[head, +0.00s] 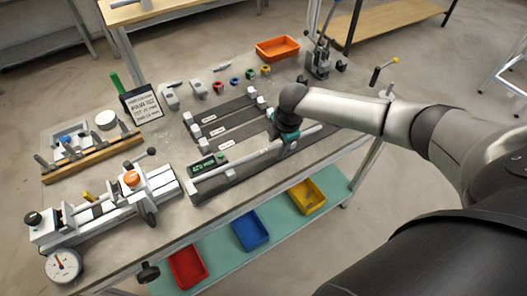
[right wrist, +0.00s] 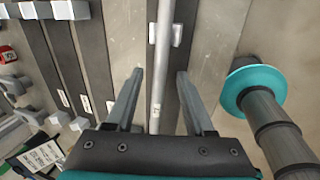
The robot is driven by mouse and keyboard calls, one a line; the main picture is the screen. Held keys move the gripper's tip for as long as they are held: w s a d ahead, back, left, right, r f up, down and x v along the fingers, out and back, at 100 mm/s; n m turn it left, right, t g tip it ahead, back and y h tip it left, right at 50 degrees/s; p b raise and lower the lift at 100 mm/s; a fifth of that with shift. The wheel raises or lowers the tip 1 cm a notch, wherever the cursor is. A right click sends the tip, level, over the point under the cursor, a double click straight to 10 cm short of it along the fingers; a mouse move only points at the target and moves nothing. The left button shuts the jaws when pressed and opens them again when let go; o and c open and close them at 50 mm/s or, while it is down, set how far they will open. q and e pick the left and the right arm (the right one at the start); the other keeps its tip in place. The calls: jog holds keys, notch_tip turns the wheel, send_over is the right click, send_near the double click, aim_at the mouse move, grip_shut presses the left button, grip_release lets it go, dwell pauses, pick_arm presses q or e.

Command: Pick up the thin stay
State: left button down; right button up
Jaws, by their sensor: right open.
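A long, thin pale grey rod, which looks like the thin stay (head: 226,165), lies along the front dark channel of the rack on the bench. My right gripper (head: 285,150) is over the right part of this rod, pointing down. In the right wrist view, the right gripper (right wrist: 160,78) is open, with one finger on each side of the rod (right wrist: 164,40). The fingers are apart from it. The gripper hides part of the rod in the head view. My left gripper is not in view.
Other dark channels (head: 222,124) with pale end blocks lie behind the rod. A clamp fixture (head: 130,178) and dial gauge (head: 63,265) stand at left. An orange tray (head: 277,48) is at the back. Blue (head: 250,230), red and yellow bins sit on the lower shelf.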

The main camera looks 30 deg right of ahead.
grip_shut()
dwell(0.5)
